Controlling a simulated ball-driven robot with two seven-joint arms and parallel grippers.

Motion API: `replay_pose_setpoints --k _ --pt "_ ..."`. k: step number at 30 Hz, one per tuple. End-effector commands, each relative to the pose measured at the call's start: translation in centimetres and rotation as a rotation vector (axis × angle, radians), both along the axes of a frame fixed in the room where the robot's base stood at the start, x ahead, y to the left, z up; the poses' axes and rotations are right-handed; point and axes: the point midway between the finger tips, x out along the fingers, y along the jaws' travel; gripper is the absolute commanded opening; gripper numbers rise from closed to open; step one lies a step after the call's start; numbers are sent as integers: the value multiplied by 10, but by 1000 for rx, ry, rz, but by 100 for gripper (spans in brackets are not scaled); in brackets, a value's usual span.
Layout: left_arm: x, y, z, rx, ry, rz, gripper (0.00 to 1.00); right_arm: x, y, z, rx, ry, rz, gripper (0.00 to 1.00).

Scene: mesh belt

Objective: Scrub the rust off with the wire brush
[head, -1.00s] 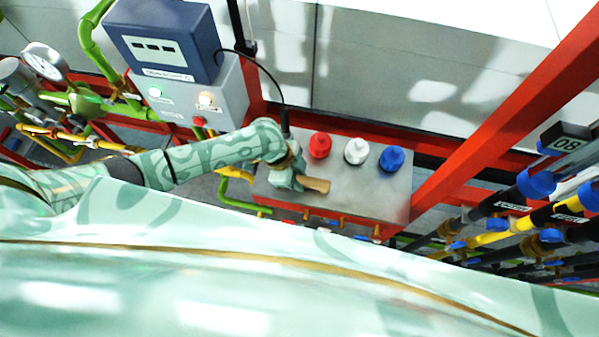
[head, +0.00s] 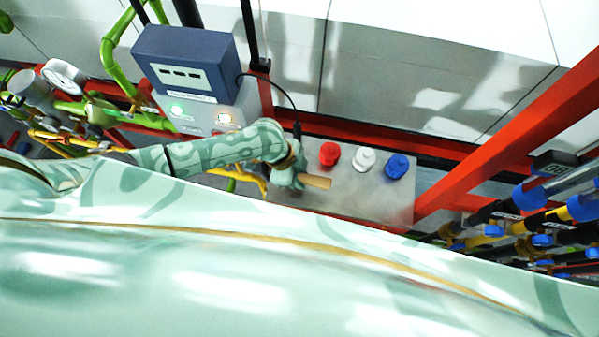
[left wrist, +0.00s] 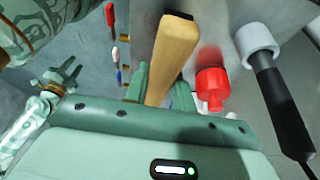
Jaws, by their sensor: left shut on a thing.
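My left gripper (head: 297,179) is over the left part of a grey metal box top (head: 385,212), shut on the wire brush (head: 317,182). The brush shows as a pale wooden handle, which also fills the upper middle of the left wrist view (left wrist: 172,55). Its bristles are hidden, and I cannot make out any rust. In the left wrist view my right gripper (left wrist: 62,78) is at the left, apart from the brush, with its fingers spread and empty.
Red (head: 329,153), white (head: 364,159) and blue (head: 397,166) knobs stand on the box beside the brush. A black cable runs from a blue-topped meter (head: 185,60) to the box. A red beam (head: 510,135) and several pipes lie to the right.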

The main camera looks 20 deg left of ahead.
Motion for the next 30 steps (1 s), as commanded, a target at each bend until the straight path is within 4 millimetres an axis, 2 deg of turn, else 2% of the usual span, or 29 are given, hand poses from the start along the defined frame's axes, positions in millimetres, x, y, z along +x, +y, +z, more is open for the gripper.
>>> replay_pose_setpoints --k 3,9,30 --pt "2 -1 14 -1 -1 4 4 0 0 11 0 -1 0 36" --pt "4 -3 25 -1 0 10 4 0 0 18 0 -1 0 36" --pt "4 -3 25 -1 0 10 4 0 2 17 3 0 1 36"
